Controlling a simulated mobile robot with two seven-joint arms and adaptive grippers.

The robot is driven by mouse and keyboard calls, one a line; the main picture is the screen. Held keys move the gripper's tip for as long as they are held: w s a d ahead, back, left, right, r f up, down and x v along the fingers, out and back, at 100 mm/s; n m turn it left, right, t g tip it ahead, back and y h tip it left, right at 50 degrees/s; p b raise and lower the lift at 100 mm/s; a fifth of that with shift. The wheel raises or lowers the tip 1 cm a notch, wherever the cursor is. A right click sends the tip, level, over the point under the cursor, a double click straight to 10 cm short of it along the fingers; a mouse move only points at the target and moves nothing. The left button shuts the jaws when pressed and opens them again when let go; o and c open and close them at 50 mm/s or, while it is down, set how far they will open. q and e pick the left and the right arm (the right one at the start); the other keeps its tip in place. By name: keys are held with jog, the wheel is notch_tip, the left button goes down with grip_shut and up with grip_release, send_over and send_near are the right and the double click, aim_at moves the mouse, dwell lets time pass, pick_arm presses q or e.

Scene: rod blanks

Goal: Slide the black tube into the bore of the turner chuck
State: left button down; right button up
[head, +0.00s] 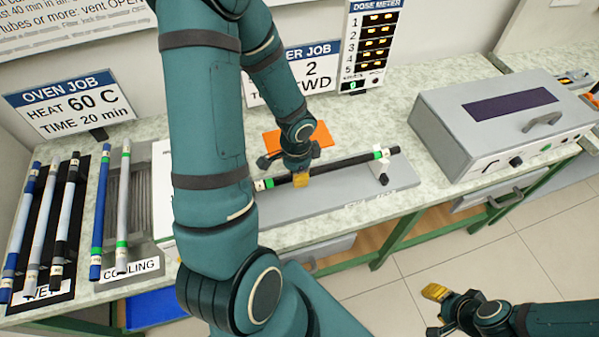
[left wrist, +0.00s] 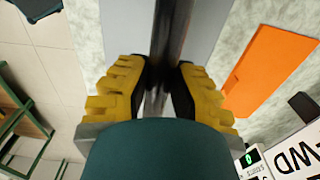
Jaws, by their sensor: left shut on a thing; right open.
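The black tube (head: 340,163) has green bands and a pale label near its left end. It lies lengthwise above the grey turner base (head: 345,195). My left gripper (head: 301,178) is shut on the tube left of its middle. In the left wrist view the yellow fingers (left wrist: 160,92) sit on either side of the dark tube (left wrist: 170,35). The tube's right part is at a small rest (head: 381,174); I cannot tell if they touch. The turner chuck is not visible; my left arm covers that side. My right gripper (head: 437,312) is open and empty, low at the right.
Several other tubes lie on the wet rack (head: 68,285) and cooling rack (head: 140,252) at the left. An orange thing (head: 322,134) lies behind the tube. A grey oven-like box (head: 440,130) stands at the right. A dose meter (head: 371,45) stands at the back.

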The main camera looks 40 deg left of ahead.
pick_arm(q)
jog(key=shift+s+a, duration=0.2)
jog(key=shift+s, duration=0.3)
jog(key=c, duration=0.9)
grip_release()
jog(key=shift+o, duration=0.2)
jog(key=shift+r, duration=0.1)
notch_tip(320, 180, up, 12)
